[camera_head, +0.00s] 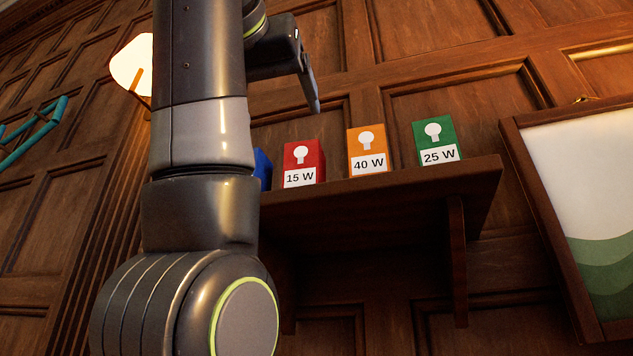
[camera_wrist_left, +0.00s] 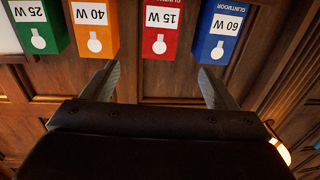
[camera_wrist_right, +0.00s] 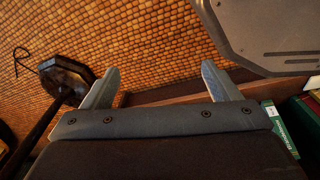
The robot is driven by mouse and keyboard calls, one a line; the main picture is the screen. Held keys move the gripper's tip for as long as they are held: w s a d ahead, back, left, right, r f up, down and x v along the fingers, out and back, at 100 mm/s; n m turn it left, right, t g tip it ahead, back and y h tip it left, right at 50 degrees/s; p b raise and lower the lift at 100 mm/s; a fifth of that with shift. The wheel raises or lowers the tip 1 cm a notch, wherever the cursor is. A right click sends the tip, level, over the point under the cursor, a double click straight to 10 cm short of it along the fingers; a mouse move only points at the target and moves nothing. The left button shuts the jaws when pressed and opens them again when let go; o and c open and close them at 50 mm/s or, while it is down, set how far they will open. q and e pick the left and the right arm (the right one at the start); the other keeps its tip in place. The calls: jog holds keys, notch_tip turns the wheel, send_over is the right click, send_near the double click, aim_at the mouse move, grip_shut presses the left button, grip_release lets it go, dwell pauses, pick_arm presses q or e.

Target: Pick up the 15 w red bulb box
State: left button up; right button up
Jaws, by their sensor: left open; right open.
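The red 15 W bulb box (camera_head: 303,163) stands upright on a dark wooden shelf (camera_head: 400,190), its white label and bulb picture facing me. In the left wrist view it appears upside down (camera_wrist_left: 163,27), roughly centred beyond the fingertips. My left gripper (camera_head: 312,108) is open and empty, above the box in the head view, with a gap between them. Its two fingers (camera_wrist_left: 160,72) show apart in the left wrist view. My right gripper (camera_wrist_right: 160,68) is open and empty, away from the shelf and seen only in its own wrist view.
An orange 40 W box (camera_head: 367,150) and a green 25 W box (camera_head: 436,143) stand right of the red one. A blue 60 W box (camera_wrist_left: 220,30) is close on its other side, mostly hidden by my arm in the head view. A framed picture (camera_head: 590,180) hangs at right.

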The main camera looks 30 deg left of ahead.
aim_at(301, 162)
pick_arm(q)
jog(key=p+x, duration=0.1)
jog(key=x, duration=0.2)
jog(key=p+x, duration=0.2)
jog(key=x, duration=0.1)
jog(key=d+p+x, duration=0.1)
jog(key=p+x, duration=0.1)
jog(key=x, duration=0.1)
jog(key=shift+w+a+r, duration=0.1)
jog(key=shift+w+a, duration=0.05)
jog(key=shift+w, duration=0.3)
jog(key=shift+w+a, duration=0.2)
jog(key=shift+a, duration=0.05)
jog(key=shift+w+a+p, duration=0.15)
jog(key=shift+p, duration=0.25)
jog(key=shift+w, duration=0.25)
jog(key=shift+w+a+p, duration=0.1)
jog(key=shift+w+p, duration=0.2)
jog(key=shift+p, duration=0.1)
jog(key=w+p, duration=0.1)
jog(key=w+a+p, duration=0.1)
jog(key=w+a+f+p, duration=0.1)
jog(key=shift+w, duration=0.25)
jog(key=shift+w+a, duration=0.1)
jog(key=shift+w, duration=0.2)
jog(key=shift+f, duration=0.1)
pick_arm(e)
notch_tip(301, 162, up, 10)
jog(key=shift+a+r, duration=0.25)
